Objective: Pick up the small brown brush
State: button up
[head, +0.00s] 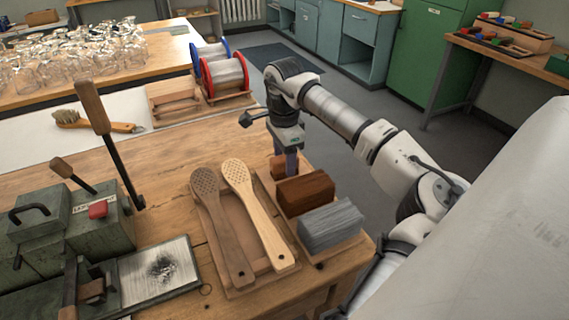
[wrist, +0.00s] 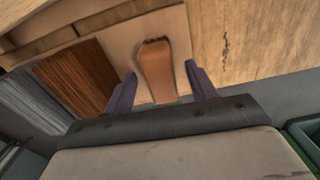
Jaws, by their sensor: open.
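A small brown wooden piece with a rounded end, apparently the small brown brush (wrist: 157,66), lies on a pale wooden board between my fingers in the wrist view. In the head view it shows as a small brown shape (head: 277,168) beside my fingers, partly hidden by them. My gripper (wrist: 161,90) is open, one finger on each side of the piece, with gaps visible between. In the head view my gripper (head: 291,160) points down at the far right part of the bench. I cannot tell how high the fingertips are above the board.
A reddish-brown bristle block (head: 305,192) and a grey one (head: 331,226) stand close in front of my gripper. Two perforated wooden paddles, one dark (head: 222,235) and one light (head: 258,215), lie in a tray to the left. A green metal machine (head: 100,225) stands at left.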

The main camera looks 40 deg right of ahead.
jog(key=shift+f, duration=0.9)
jog(key=c, duration=1.1)
jog(key=shift+r, duration=0.15)
notch_tip(320, 180, up, 20)
jog(key=shift+f, duration=0.1)
jog(key=o, duration=0.5)
jog(key=shift+c, duration=0.2)
jog(key=c, duration=0.3)
